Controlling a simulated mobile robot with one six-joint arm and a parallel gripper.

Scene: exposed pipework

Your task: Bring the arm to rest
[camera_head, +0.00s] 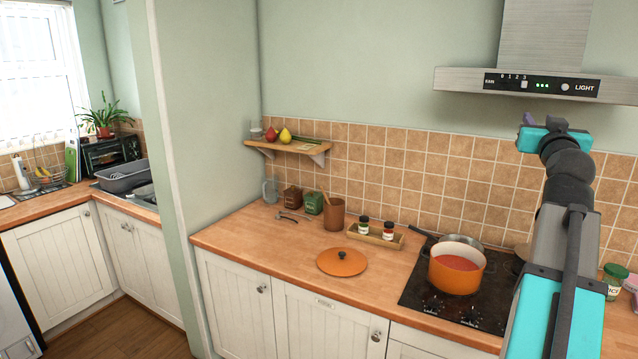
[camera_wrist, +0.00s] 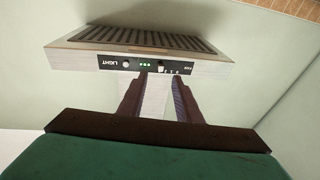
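My gripper (camera_head: 527,119) shows there only as a small purplish tip at the wrist's upper left. In the wrist view, the two dark fingers of my gripper (camera_wrist: 158,85) stand apart with nothing between them. Beyond them is the metal cooker hood (camera_wrist: 140,58), its LIGHT panel appearing upside down. I cannot tell the exact gap between fingers and hood.
The hood (camera_head: 530,84) hangs on the wall close above my wrist in the picture. An orange pot (camera_head: 457,278) of red sauce stands on the black hob (camera_head: 420,290). An orange lid (camera_head: 342,263), a spice tray (camera_head: 376,237) and canisters are on the worktop. A shelf (camera_head: 290,147) holds fruit.

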